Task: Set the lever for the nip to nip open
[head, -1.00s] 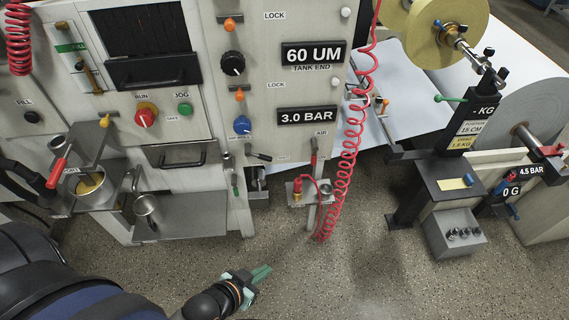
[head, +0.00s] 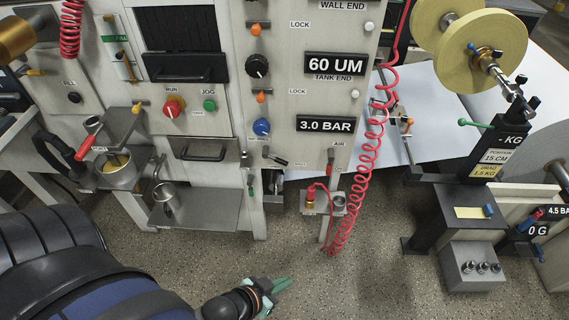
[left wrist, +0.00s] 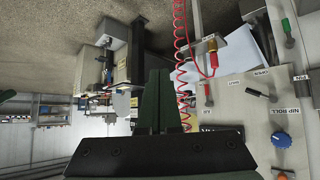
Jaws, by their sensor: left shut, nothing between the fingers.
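The nip lever (head: 275,157) is a small black-handled lever on the machine's pale front panel, below the blue knob (head: 261,127). Its handle points right and slightly down in the head view. In the left wrist view the lever (left wrist: 262,95) sits at the right, beside two small labels and the blue NIP ROLL knob (left wrist: 281,139). My left gripper (head: 275,287), with green fingers, is low in front of the machine, well apart from the lever. Its fingers (left wrist: 160,75) are shut and empty in the left wrist view. My right gripper is not in view.
A coiled red air hose (head: 362,175) hangs right of the lever, by a small valve stand (head: 325,203). A grey shelf (head: 200,208) with a metal cup (head: 166,196) juts out at left. The floor (head: 370,275) between my gripper and the machine is open.

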